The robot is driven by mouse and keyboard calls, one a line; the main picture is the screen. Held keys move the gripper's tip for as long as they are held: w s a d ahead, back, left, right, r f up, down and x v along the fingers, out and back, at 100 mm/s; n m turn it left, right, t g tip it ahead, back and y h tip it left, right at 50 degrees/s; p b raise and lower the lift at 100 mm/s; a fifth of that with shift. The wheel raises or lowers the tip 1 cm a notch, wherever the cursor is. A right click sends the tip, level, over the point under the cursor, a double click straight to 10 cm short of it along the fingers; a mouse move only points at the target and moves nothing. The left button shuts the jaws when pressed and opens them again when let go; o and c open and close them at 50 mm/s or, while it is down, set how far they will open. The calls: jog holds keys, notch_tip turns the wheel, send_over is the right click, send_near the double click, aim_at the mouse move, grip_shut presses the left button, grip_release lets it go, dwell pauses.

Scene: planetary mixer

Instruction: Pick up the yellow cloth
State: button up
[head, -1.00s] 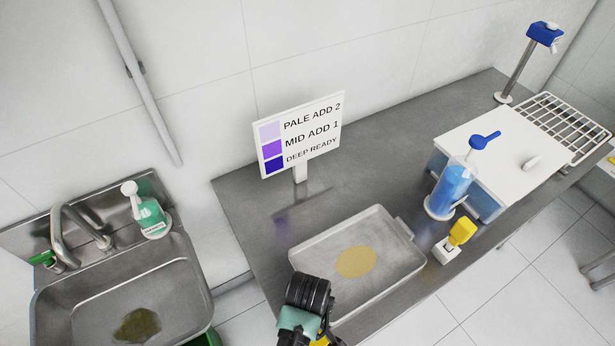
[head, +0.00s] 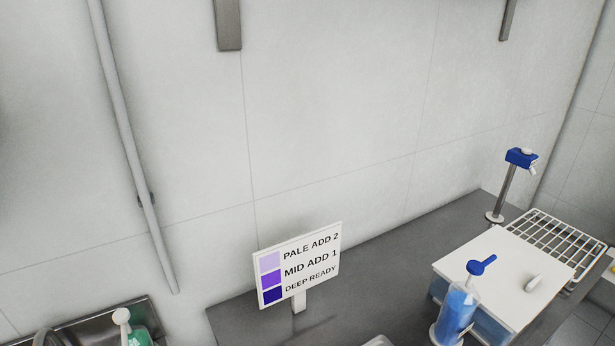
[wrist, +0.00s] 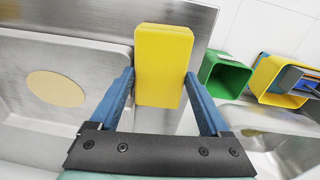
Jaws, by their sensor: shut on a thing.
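The yellow cloth (wrist: 164,62) looks like a thick, flat yellow block in the wrist view. It stands between the two blue fingers of my gripper (wrist: 159,76), which is shut on it. The cloth's far end reaches beyond the fingertips and covers part of the steel counter behind it. I cannot tell how high it is above that surface. Neither the cloth nor my gripper shows in the head view now.
A metal tray (wrist: 100,107) with a tan round patch (wrist: 56,89) is left of the cloth. A green bin (wrist: 223,78) and a yellow bin (wrist: 274,88) are at right. The head view shows a colour sign (head: 299,264), blue bottle (head: 456,310) and wire rack (head: 555,240).

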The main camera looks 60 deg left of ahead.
jog(key=shift+s+d+f+g, duration=0.15)
jog(key=shift+s+f, duration=0.35)
jog(key=shift+s+d+f+g, duration=0.15)
jog(key=shift+s+f, duration=0.3)
jog(key=shift+f, duration=0.05)
jog(key=shift+w+a+r, duration=0.15)
jog(key=shift+w+r, duration=0.05)
jog(key=shift+r, duration=0.35)
jog(key=r, duration=0.8)
jog(key=shift+w+a+r, duration=0.1)
jog(key=shift+w+r, duration=0.2)
jog(key=shift+w, duration=0.05)
jog(key=shift+r, duration=0.2)
